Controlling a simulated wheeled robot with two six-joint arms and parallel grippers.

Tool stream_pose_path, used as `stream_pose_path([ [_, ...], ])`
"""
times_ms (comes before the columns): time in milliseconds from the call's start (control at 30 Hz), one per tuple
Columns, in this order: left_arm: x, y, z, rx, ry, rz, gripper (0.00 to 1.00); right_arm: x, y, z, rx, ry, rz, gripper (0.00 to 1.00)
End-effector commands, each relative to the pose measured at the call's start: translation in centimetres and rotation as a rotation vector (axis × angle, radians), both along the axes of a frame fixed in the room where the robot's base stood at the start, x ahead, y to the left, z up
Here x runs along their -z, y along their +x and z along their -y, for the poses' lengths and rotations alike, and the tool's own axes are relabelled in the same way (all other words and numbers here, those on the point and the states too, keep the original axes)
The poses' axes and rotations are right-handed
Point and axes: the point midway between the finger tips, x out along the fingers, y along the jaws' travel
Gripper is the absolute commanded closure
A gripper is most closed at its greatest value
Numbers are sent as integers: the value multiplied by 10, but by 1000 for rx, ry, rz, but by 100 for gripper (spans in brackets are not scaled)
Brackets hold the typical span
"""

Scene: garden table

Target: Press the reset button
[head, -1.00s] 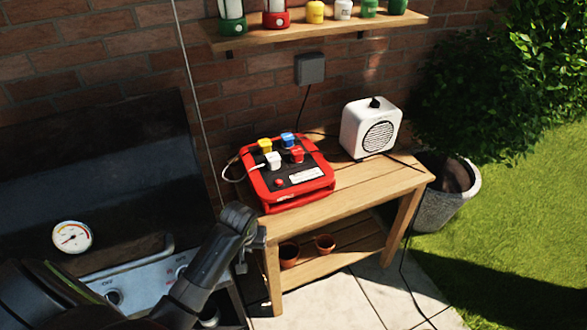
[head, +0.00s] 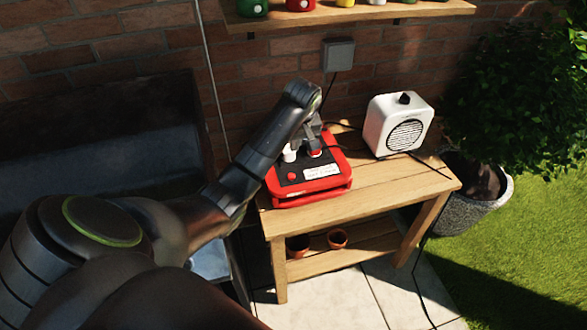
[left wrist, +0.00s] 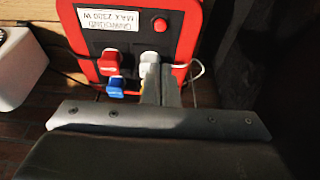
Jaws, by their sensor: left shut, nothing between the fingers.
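The red power box (head: 335,184) stands on the wooden table, with a dark top panel and a white label. The round red reset button (head: 292,177) is on the panel beside the label; the left wrist view shows it uncovered (left wrist: 160,24). A white plug (head: 289,155) and a red plug (head: 314,153) sit in the panel; a blue plug (left wrist: 116,86) shows in the left wrist view, and a yellow one is mostly hidden. My left gripper (head: 312,135) is shut and empty above the plugs, behind the button, apart from it. My right gripper is out of view.
A white heater (head: 398,124) stands right of the box on the wooden table (head: 385,180). A grey wall socket box (head: 339,54) and a shelf (head: 350,18) are on the brick wall behind. Cables run around the box. The tabletop's front right is clear.

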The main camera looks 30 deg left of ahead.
Motion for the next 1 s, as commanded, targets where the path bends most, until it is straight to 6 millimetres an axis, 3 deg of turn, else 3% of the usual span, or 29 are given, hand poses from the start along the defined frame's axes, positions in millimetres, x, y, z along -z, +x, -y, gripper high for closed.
stream_pose_path([
  [267,10,1,-2,0,0,-3,100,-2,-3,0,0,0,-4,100],
  [1000,122,17,-21,1,0,-3,100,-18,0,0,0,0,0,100],
])
